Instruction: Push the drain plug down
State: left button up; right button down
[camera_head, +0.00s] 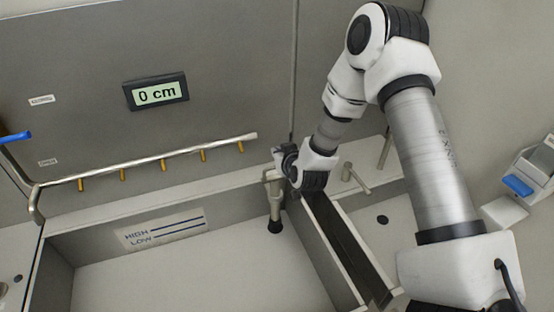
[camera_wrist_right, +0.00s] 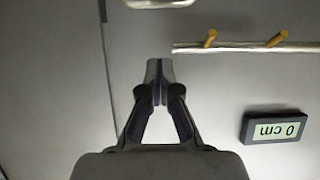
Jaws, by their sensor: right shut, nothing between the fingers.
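The drain plug (camera_head: 275,226) shows in the head view as a black stopper at the foot of a pale upright stem, near the right end of the left basin. My right gripper (camera_head: 279,160) is by the top of that stem and partly covers it. I cannot tell whether it touches the stem. In the right wrist view the right gripper (camera_wrist_right: 157,72) is shut and empty, its fingertips together in front of the grey wall. Whether the stopper is seated in its drain is hard to tell. My left gripper is not in view.
A display (camera_head: 156,92) on the wall reads 0 cm. A pipe with several nozzles (camera_head: 160,163) runs above the basin (camera_head: 58,270), which has a HIGH/LOW label (camera_head: 161,229). A dark channel (camera_head: 338,245) separates it from the right basin, with a drain hole (camera_head: 383,219).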

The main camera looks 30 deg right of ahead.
aim_at(277, 180)
jog(key=shift+x, duration=1)
jog(key=f, duration=0.1)
jog(key=f+p, duration=0.1)
jog(key=shift+s+a+f+p, duration=0.1)
jog(key=shift+s+f+p, duration=0.2)
jog(key=shift+s, duration=0.1)
jog(key=shift+s+f, duration=0.1)
jog(key=shift+f, duration=0.5)
notch_tip(277, 180, down, 5)
jog(key=b, duration=0.4)
jog(key=shift+s+r, duration=0.1)
